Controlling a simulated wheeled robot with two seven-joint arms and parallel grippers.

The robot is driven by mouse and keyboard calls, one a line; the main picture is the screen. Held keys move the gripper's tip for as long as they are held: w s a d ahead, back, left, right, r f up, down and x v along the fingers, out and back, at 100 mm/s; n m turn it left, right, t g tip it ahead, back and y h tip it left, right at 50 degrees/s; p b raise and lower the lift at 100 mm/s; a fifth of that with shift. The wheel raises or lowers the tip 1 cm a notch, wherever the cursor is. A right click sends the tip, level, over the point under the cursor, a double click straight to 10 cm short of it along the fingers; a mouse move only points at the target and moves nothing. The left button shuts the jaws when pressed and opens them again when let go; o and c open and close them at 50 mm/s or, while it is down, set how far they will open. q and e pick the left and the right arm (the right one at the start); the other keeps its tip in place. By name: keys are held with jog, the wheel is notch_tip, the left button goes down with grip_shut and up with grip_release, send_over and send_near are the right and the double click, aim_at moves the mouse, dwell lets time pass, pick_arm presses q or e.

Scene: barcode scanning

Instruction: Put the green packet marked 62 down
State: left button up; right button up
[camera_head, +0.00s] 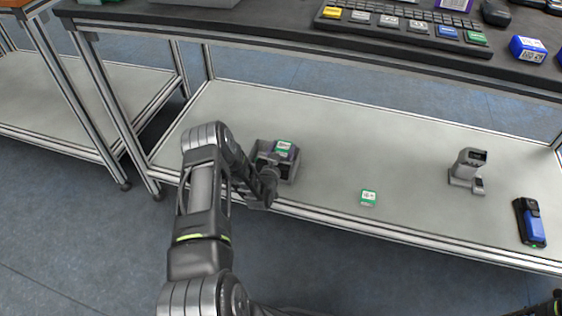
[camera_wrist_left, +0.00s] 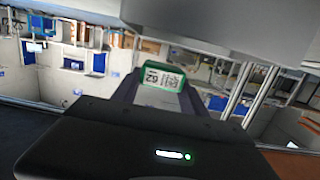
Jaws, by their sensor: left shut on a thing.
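A green packet with a white label (camera_wrist_left: 165,78) shows in the left wrist view, between the fingers of my left gripper (camera_wrist_left: 158,92). Its label reads 62, turned over in the picture. In the head view my left gripper (camera_head: 270,165) is at the grey bin (camera_head: 293,172) on the lower shelf. A green-and-white label (camera_head: 283,146) shows there over a dark purple thing; I cannot tell whether it is the held packet. My left gripper is shut on the packet. Only a dark piece of my right arm shows at the bottom right corner; its gripper is out of view.
Another small green-and-white packet (camera_head: 368,197) lies on the lower shelf (camera_head: 330,150). A grey scanner stand (camera_head: 468,170) and a blue-and-black handheld device (camera_head: 530,222) are to the right. Shelf between bin and scanner stand is mostly clear.

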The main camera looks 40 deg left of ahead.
pick_arm(q)
jog(key=shift+f, duration=0.4)
jog(key=shift+f+b, duration=0.7)
jog(key=shift+f, duration=1.2)
jog(key=shift+f+b, duration=0.55)
jog(key=shift+b, duration=0.1)
jog(key=o, duration=1.3)
jog(key=shift+f, duration=0.15)
jog(key=shift+c, duration=0.2)
jog(key=shift+d, duration=0.1)
